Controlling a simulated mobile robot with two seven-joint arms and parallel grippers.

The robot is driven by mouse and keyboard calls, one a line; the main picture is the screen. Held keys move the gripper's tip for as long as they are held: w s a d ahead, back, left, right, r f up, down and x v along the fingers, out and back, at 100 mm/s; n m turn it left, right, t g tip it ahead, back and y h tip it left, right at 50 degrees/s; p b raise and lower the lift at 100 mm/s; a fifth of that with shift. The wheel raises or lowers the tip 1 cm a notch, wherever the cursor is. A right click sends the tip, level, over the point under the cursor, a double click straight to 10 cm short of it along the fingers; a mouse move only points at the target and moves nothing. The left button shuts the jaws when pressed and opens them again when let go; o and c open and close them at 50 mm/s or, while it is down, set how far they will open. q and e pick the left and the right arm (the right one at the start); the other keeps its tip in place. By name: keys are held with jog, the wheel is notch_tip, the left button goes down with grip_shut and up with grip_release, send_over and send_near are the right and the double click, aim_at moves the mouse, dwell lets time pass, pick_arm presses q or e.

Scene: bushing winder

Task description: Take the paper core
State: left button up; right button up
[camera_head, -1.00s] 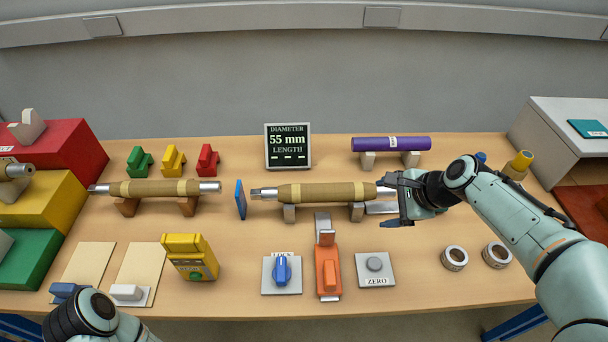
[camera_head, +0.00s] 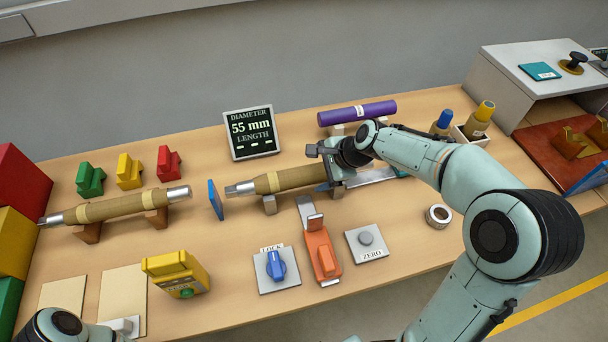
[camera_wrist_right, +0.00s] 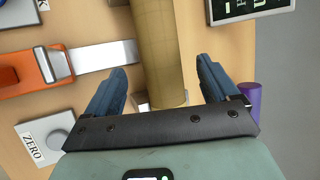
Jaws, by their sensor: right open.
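A brown paper core (camera_head: 290,178) with metal shaft ends lies on grey supports in the middle of the table. A second brown core (camera_head: 120,207) lies on wooden supports at the left. My right gripper (camera_head: 328,168) is at the right end of the middle core. In the right wrist view the middle core (camera_wrist_right: 160,50) runs between the two blue fingers of the open gripper (camera_wrist_right: 162,88), with a gap on each side. Its right shaft end is hidden by the gripper. Part of my left arm shows at the bottom left, but its gripper cannot be made out.
A purple roll (camera_head: 357,113) lies behind my right gripper. A blue plate (camera_head: 215,200) stands between the two cores. An orange clamp (camera_head: 322,256), a lock knob (camera_head: 276,266) and a zero button (camera_head: 366,240) are in front. A display (camera_head: 250,132) stands behind.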

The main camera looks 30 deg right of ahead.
aim_at(311, 172)
jog(key=x, duration=0.5)
jog(key=shift+w+f, duration=0.15)
jog(key=shift+f, duration=0.05)
grip_shut()
jog(key=shift+r, duration=0.15)
